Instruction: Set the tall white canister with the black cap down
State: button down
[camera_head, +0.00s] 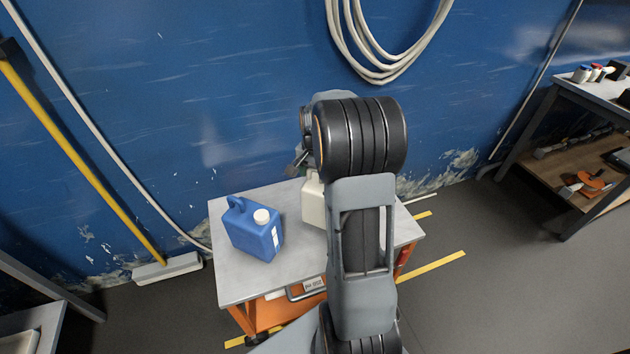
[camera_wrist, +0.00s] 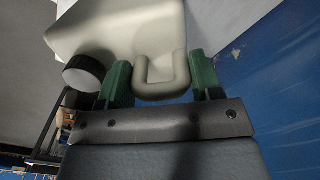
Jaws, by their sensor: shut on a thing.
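The white canister (camera_head: 313,203) is at the middle of the grey-topped cart, mostly hidden behind my arm in the head view. In the wrist view the canister (camera_wrist: 125,28) shows its pale body, its looped handle and its black cap (camera_wrist: 84,72). My gripper (camera_wrist: 158,85) has a green finger on each side of the handle and is shut on it. In the head view my gripper (camera_head: 297,165) is partly hidden by my arm. I cannot tell whether the canister's base touches the cart top.
A blue jerrycan (camera_head: 252,232) with a white cap stands to the left on the cart top (camera_head: 245,287). A blue wall (camera_head: 200,90) rises behind the cart. A workbench (camera_head: 560,150) stands at the right. The cart's front left corner is bare.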

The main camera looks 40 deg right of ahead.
aim_at(315, 179)
jog(key=shift+w+d+f, duration=0.15)
jog(key=shift+f, duration=0.05)
jog(key=shift+f+b, duration=0.3)
jog(key=shift+f, duration=1.35)
jog(key=shift+c, duration=1.4)
grip_release()
jog(key=shift+f, duration=0.1)
